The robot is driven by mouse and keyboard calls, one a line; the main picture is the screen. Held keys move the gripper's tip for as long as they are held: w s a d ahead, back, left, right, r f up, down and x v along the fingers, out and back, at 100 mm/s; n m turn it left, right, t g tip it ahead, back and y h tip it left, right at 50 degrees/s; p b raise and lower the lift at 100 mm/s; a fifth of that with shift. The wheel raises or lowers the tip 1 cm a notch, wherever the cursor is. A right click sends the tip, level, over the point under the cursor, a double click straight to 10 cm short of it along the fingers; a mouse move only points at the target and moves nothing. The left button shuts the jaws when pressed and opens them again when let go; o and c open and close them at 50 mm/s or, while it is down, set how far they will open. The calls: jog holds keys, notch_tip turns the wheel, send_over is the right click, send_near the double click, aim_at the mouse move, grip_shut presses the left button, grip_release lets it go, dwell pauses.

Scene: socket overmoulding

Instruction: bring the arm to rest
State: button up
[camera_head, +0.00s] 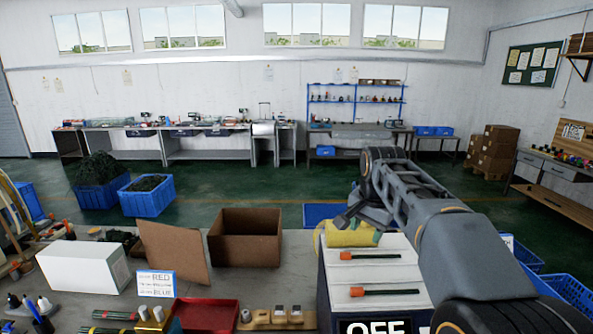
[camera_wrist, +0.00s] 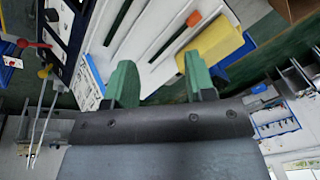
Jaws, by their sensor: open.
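My arm reaches in from the lower right in the head view, over the white machine (camera_head: 375,290). My gripper (camera_head: 347,219) hangs above the machine's far end, beside a yellow block (camera_head: 352,236). In the wrist view my gripper (camera_wrist: 156,85) has its two green fingers wide apart with nothing held between them. The yellow block (camera_wrist: 220,45) shows beyond the right finger; I cannot tell whether they touch. Two orange-and-green sticks lie on the machine top, a far one (camera_head: 370,256) and a near one (camera_head: 385,292).
On the bench at left are a white box (camera_head: 83,272), a brown panel (camera_head: 172,255), an open cardboard box (camera_head: 245,240), a colour sign (camera_head: 156,284) and a red tray (camera_head: 208,315). An "OFF" display (camera_head: 375,327) is on the machine's front. Open green floor lies behind.

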jog(key=s+f+n+t+b, duration=0.1)
jog(key=s+f+n, duration=0.3)
jog(key=s+f, duration=0.3)
jog(key=s+f+n+t, duration=0.1)
jog(key=s+f+n, duration=0.3)
jog(key=s, duration=1)
notch_tip(320, 180, down, 3)
jog(key=shift+b, duration=0.35)
